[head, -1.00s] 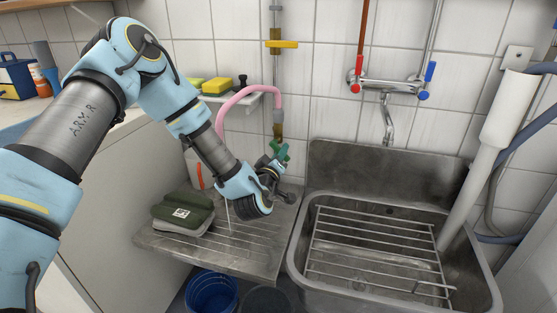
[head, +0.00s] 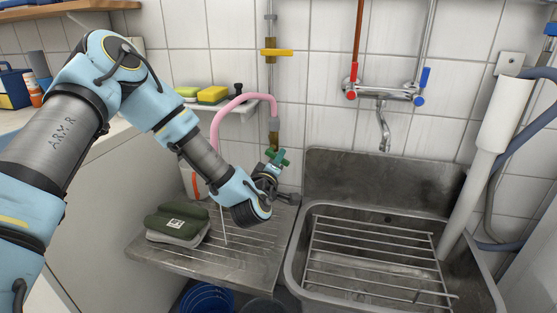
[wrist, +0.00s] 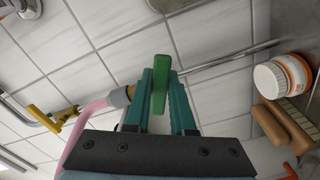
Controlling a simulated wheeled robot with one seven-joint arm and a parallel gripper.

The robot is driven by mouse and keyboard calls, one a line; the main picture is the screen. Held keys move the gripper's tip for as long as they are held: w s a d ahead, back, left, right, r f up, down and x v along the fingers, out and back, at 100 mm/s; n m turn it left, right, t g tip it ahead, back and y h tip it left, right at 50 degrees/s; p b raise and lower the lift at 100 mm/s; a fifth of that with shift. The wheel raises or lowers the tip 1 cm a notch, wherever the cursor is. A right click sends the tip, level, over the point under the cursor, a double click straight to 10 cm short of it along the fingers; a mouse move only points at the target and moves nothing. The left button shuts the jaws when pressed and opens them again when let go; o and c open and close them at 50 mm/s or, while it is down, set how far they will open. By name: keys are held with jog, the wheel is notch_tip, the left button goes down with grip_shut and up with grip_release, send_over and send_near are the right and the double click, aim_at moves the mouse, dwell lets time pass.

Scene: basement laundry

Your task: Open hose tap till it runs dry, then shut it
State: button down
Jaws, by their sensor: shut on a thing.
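The hose tap's green handle (head: 279,157) shows at the wall behind the drainboard, below a brass fitting (head: 274,125). My gripper (head: 268,170) is at the handle, partly hidden by its own wrist. In the wrist view, the two teal fingers (wrist: 161,100) are shut on the green handle (wrist: 161,75), which stands between them. A pink hose (head: 241,98) arches left from the fitting and drops behind my arm, its end hidden. A thin pale upright line (head: 223,225) below my arm may be running water; I cannot tell for sure.
A steel sink (head: 375,183) with a wire rack stands right of the metal drainboard (head: 245,270). A yellow-levered valve (head: 277,53) is above the tap. A red-and-blue-handled mixer (head: 385,92) is over the sink.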

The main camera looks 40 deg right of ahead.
jog(key=c, duration=0.8)
grip_release()
jog(key=shift+o, duration=0.2)
jog(key=b+v, duration=0.1)
jog(key=v, duration=0.9)
jog(key=shift+s+a+b, duration=0.15)
jog(key=shift+a+b, duration=0.15)
jog(key=shift+a, duration=0.05)
